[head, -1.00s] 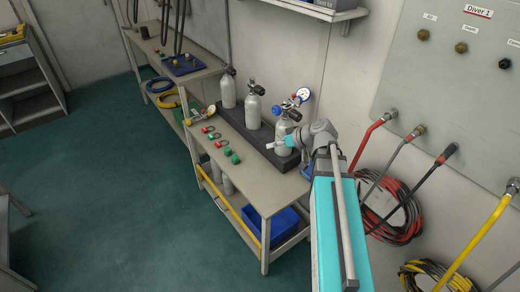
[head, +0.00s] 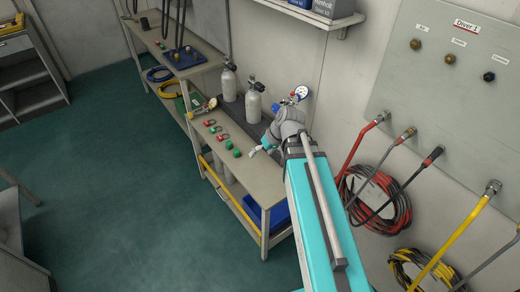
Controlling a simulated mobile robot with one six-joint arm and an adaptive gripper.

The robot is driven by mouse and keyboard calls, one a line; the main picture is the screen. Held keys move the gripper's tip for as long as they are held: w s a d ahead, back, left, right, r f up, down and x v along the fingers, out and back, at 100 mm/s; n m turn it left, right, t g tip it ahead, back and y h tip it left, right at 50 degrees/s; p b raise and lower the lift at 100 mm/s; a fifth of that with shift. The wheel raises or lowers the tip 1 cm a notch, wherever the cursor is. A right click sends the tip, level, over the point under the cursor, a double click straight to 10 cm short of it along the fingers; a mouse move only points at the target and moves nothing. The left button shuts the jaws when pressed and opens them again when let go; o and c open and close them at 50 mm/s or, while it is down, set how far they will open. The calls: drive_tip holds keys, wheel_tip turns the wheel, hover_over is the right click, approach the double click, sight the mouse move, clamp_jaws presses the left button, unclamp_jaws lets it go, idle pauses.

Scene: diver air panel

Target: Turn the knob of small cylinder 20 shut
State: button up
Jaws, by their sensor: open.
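Small grey cylinders with black knobs stand upright in a dark rack (head: 232,121) on the bench; I cannot read any numbers, so I cannot tell which is 20. One cylinder (head: 229,84) stands at the back and another cylinder (head: 253,106) in the middle. At the near end, a blue fitting with a round white gauge (head: 301,93) shows above my arm; the cylinder under it is hidden. My gripper (head: 262,151) is open and small in the picture, over the bench's near end, in front of the hidden cylinder. I see nothing between its fingers.
The bench (head: 262,185) carries several red and green small parts (head: 229,144) and a brass gauge piece (head: 205,107) left of the rack. A wall panel (head: 450,95) with hoses (head: 378,200) is at right. Green floor (head: 110,200) is open at left.

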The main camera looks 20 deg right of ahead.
drive_tip(key=shift+s+a+r+g+h+p, duration=0.3)
drive_tip(key=shift+s+r+p, duration=0.05)
drive_tip(key=shift+s, duration=0.15)
idle(1.2)
drive_tip(key=s+h, duration=0.1)
drive_tip(key=s+a+f+m+g+h, duration=0.1)
drive_tip(key=s, duration=0.1)
drive_tip(key=s+a+m+g+h, duration=0.1)
drive_tip(key=s+h, duration=0.1)
drive_tip(key=shift+f, duration=0.3)
drive_tip(key=c, duration=0.5)
drive_tip(key=shift+a, duration=0.1)
